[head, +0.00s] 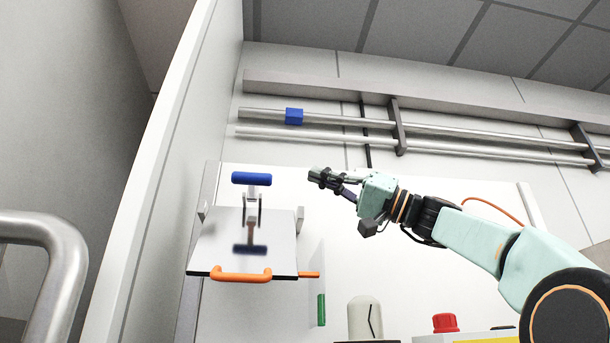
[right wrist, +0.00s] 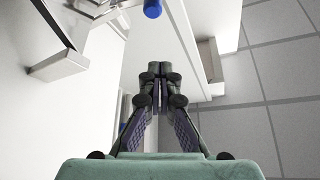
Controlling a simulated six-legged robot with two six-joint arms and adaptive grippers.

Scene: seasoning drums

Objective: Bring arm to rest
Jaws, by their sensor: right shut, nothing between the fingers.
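My right gripper (head: 318,178) is raised in front of the white back panel, at the end of the mint-green arm coming in from the right. It points left and is shut with nothing in it. In the right wrist view its fingertips (right wrist: 158,75) meet in the middle of the picture. It is apart from the blue-handled lever (head: 251,179), which stands to its left. My left gripper does not show in either view.
A tilted white flap (head: 225,243) with an orange handle (head: 241,275) is at the lower left. Metal pipes (head: 450,140) with a blue block (head: 294,116) run along the wall above. A red knob (head: 445,322) and a pale rounded object (head: 364,317) are at the bottom. A steel rail (head: 66,270) stands at the left.

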